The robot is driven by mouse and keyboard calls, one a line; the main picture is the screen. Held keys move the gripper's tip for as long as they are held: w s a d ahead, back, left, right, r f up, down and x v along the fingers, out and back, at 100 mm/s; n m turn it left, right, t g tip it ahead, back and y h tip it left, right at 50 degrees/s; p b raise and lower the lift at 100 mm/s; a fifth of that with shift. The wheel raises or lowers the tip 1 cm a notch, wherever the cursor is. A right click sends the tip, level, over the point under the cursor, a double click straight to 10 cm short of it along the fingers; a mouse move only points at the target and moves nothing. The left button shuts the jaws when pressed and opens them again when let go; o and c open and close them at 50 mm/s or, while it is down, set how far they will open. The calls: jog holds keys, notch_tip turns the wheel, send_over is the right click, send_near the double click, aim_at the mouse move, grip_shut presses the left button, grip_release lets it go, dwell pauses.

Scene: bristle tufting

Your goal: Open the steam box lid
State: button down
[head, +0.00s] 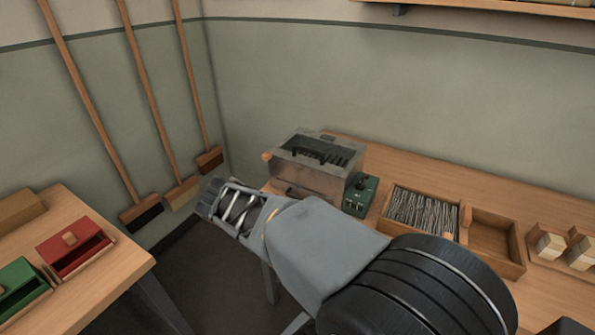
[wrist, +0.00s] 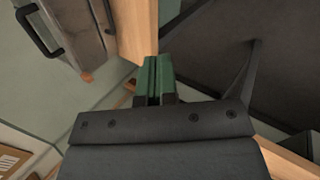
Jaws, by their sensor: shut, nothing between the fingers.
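The steam box (head: 335,178) is a grey metal box at the back left corner of the bench in the head view. Its top shows a dark area with slats or strips; I cannot tell whether that is a window in the lid or the inside. A dark handle sits on its front and an orange knob (head: 267,157) at its left. Box, handle (wrist: 38,30) and knob (wrist: 87,77) show at upper left in the wrist view. My gripper (head: 211,197) is left of the box in the head view, apart from it. Its green fingers (wrist: 154,78) are shut and empty.
A small green control box (head: 361,194) stands right of the steam box. A tray of wires (head: 422,232), an empty wooden tray and pale blocks lie further right. Brooms (head: 143,212) lean on the wall. A left table (head: 125,262) holds red and green boxes.

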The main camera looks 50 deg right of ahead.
jog(key=w+d+f+n+g+h+b, duration=0.1)
jog(key=w+d+f+n+h+b, duration=0.1)
jog(key=d+n+h+b, duration=0.3)
jog(key=w+d+f+n+h+b, duration=0.1)
jog(key=w+d+f+h, duration=0.1)
jog(key=d, duration=0.5)
jog(key=n+t+h+b, duration=0.4)
jog(key=n+h+b, duration=0.2)
jog(key=n, duration=0.3)
send_near(300, 164)
jog(key=r, duration=0.2)
jog(key=shift+n, duration=0.3)
jog(key=x, duration=1)
jog(key=shift+d+r, duration=0.1)
